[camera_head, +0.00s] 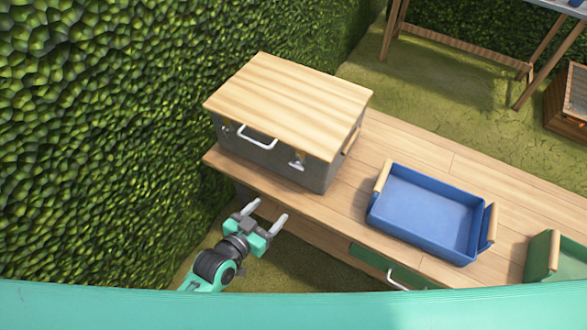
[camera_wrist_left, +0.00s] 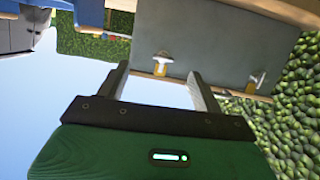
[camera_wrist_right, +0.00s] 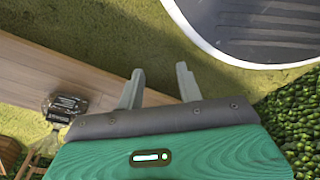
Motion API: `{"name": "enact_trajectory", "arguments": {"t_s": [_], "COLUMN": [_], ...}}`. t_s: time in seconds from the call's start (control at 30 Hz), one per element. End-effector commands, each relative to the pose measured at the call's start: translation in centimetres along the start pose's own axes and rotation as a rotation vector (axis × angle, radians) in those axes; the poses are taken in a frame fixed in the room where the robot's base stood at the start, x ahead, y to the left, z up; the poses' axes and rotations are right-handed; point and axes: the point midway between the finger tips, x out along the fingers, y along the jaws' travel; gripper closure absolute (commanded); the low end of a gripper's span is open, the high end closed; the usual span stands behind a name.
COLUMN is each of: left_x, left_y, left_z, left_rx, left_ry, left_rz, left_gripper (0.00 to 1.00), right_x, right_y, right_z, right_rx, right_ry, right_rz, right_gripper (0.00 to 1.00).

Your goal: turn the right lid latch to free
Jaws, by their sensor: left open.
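A grey box (camera_head: 266,158) with a pale wooden lid (camera_head: 290,100) stands on the wooden bench. Its front has a white handle (camera_head: 257,141). The right lid latch (camera_head: 297,162) is on the front near the right corner; it also shows in the left wrist view (camera_wrist_left: 161,62), with a pale knob and a yellowish part. The left latch (camera_head: 224,128) is near the front's left end. My left gripper (camera_head: 265,212) is open and empty, in front of and below the box, apart from the latch. My right gripper (camera_wrist_right: 158,88) is open and empty in the right wrist view.
A blue tray (camera_head: 425,218) with wooden grips stands on the bench (camera_head: 450,163) right of the box. A green tray (camera_head: 558,262) is further right. A green drawer (camera_head: 400,272) with a white handle is below the bench top. A hedge (camera_head: 100,120) rises at the left.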

Motion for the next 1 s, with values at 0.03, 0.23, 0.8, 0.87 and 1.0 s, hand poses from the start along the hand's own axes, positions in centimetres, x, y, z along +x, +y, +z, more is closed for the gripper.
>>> {"name": "enact_trajectory", "arguments": {"t_s": [0.03, 0.23, 0.8, 0.87, 1.0], "left_x": [0.5, 1.5, 6.0, 7.2, 9.9], "left_y": [0.0, -0.5, -1.1, -1.1, -1.3], "left_z": [0.0, -0.3, -1.9, -2.2, -3.0], "left_rx": [0.006, 0.016, 0.021, 0.020, 0.020], "left_ry": [0.044, 0.201, 0.281, 0.281, 0.280], "left_rz": [-0.001, -0.025, -0.049, -0.049, -0.048], "left_gripper": [0.33, 0.33, 0.33, 0.33, 0.33], "right_x": [1.5, 5.0, 5.7, 5.6, 5.5], "right_y": [-0.1, -0.2, -0.2, -0.2, -0.3], "right_z": [2.0, 8.0, 11.8, 11.9, 12.2], "right_rx": [-0.002, -0.008, -0.013, -0.013, -0.013], "right_ry": [-0.015, -0.039, -0.055, -0.055, -0.058], "right_rz": [-0.001, -0.003, -0.004, -0.004, -0.004], "right_gripper": [0.64, 0.64, 0.64, 0.64, 0.64]}}
